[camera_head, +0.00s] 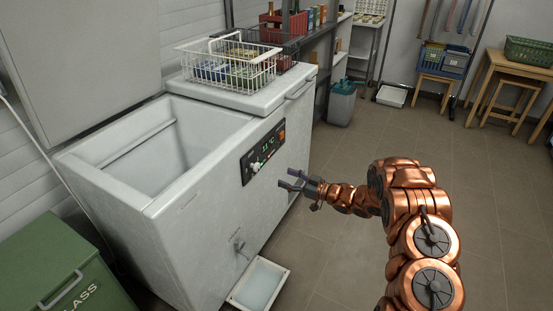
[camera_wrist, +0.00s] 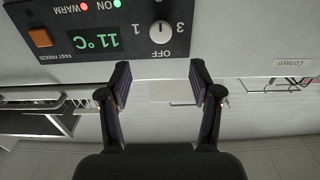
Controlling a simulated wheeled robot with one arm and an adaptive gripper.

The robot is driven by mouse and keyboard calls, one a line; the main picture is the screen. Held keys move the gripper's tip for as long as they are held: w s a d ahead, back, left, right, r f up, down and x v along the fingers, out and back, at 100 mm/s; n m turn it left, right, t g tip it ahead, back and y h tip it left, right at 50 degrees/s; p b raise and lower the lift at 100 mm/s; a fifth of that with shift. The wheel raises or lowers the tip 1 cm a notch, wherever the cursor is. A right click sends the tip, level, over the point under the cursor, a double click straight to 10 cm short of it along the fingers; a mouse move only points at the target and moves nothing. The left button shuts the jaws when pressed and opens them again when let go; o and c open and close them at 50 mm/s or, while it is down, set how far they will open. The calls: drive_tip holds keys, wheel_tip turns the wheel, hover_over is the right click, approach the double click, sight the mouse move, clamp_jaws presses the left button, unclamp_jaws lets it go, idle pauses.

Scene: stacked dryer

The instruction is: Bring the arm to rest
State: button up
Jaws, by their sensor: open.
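My gripper (camera_head: 291,183) is at the end of my copper-coloured arm, extended to the left toward the front of a white chest freezer (camera_head: 185,235). In the wrist view my gripper (camera_wrist: 160,75) is open, with nothing between its fingers. The freezer's control panel (camera_head: 263,150) is close to my fingertips. I cannot tell whether the fingers touch the freezer front.
The freezer's left part is open; a wire basket (camera_head: 228,66) stands on its closed right part. A shallow tray (camera_head: 259,285) lies on the floor below a drain tap (camera_head: 241,248). A green bin (camera_head: 62,270) stands at front left. Open floor (camera_head: 335,165) lies right of the freezer.

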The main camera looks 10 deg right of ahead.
drive_tip(key=w+d+r+m+h, duration=0.4)
drive_tip(key=d+r+h, duration=0.3)
drive_tip(key=d+h, duration=0.4)
drive_tip(key=s+d+r+m+g+h, duration=0.3)
drive_tip(key=s+d+r+h, duration=0.25)
drive_tip(key=s, duration=0.45)
drive_tip(key=s+a+r+m+g+y, duration=0.15)
drive_tip(key=s+a+g, duration=0.4)
drive_tip(key=s, duration=1.05)
drive_tip(key=s+a+r+g, duration=0.2)
drive_tip(key=s+a, duration=0.6)
drive_tip(key=s, duration=0.8)
drive_tip(key=s+a+r+m+g+y, duration=0.1)
drive_tip(key=s+a+g, duration=0.4)
drive_tip(key=s, duration=1.1)
wheel_tip(320, 180, up, 17)
drive_tip(key=a+t+p, duration=0.1)
drive_tip(key=t+p, duration=0.1)
drive_tip(key=p, duration=1.3)
drive_tip(key=shift+a+p, duration=0.25)
drive_tip(key=shift+p, duration=0.05)
